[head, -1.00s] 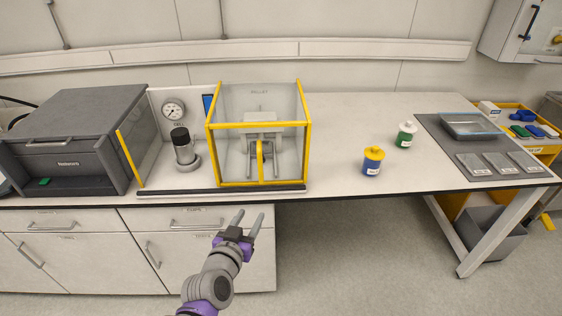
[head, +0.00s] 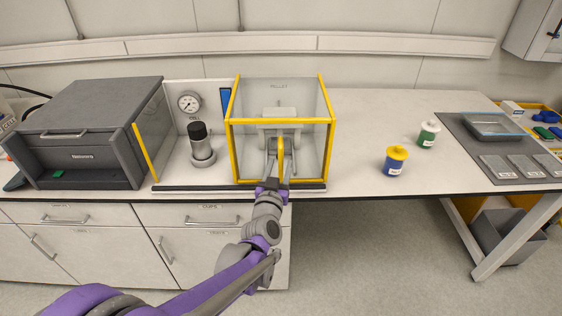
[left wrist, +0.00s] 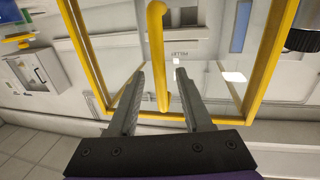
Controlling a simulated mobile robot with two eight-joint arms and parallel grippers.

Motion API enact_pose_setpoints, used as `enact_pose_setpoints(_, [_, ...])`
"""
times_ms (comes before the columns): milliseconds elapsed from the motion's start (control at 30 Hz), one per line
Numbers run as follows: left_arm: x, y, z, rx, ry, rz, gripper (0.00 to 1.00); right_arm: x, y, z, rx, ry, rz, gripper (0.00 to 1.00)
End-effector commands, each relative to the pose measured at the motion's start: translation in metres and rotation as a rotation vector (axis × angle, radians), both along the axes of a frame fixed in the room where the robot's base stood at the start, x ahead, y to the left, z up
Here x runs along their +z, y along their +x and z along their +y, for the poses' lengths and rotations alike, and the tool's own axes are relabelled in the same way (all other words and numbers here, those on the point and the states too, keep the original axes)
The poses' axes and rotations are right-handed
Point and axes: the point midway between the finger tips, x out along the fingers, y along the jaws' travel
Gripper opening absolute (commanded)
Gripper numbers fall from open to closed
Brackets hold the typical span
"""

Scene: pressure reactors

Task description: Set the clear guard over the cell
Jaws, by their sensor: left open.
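The clear guard (head: 282,122) is a see-through box with a yellow frame, standing on the bench. Its yellow upright handle (head: 280,146) is on the front face. To its left stands a grey metal cell with a black top (head: 202,150), uncovered. My left gripper (head: 277,168) is open at the front of the guard. In the left wrist view, the handle (left wrist: 157,45) shows between the two open fingers (left wrist: 159,74), which are apart from it on both sides as far as I can tell. My right gripper is not in view.
A dark rail (head: 240,188) runs along the bench front below cell and guard. A pressure gauge (head: 189,102) is behind the cell. A dark grey box unit (head: 85,115) stands left. Blue (head: 395,162) and green (head: 428,135) pots stand right; the bench between is clear.

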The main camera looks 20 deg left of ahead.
Motion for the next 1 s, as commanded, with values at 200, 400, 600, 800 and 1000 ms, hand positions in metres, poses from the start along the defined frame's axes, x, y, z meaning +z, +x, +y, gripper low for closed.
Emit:
enact_pose_setpoints(200, [0.0,0.019,0.002,0.001,-0.001,0.0,0.5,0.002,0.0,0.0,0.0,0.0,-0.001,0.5])
enact_pose_setpoints(400, [0.0,0.021,0.002,0.0,-0.001,0.0,0.5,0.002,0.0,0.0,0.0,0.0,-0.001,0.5])
enact_pose_setpoints(600, [0.0,0.021,0.002,0.0,-0.001,0.0,0.32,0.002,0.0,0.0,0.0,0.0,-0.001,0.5])
enact_pose_setpoints(800, [0.0,0.021,0.002,0.0,-0.001,0.0,0.0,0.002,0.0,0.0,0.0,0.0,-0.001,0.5])
enact_pose_setpoints(1000, [0.0,0.021,0.002,0.0,-0.001,0.0,0.0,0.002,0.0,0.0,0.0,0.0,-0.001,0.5])
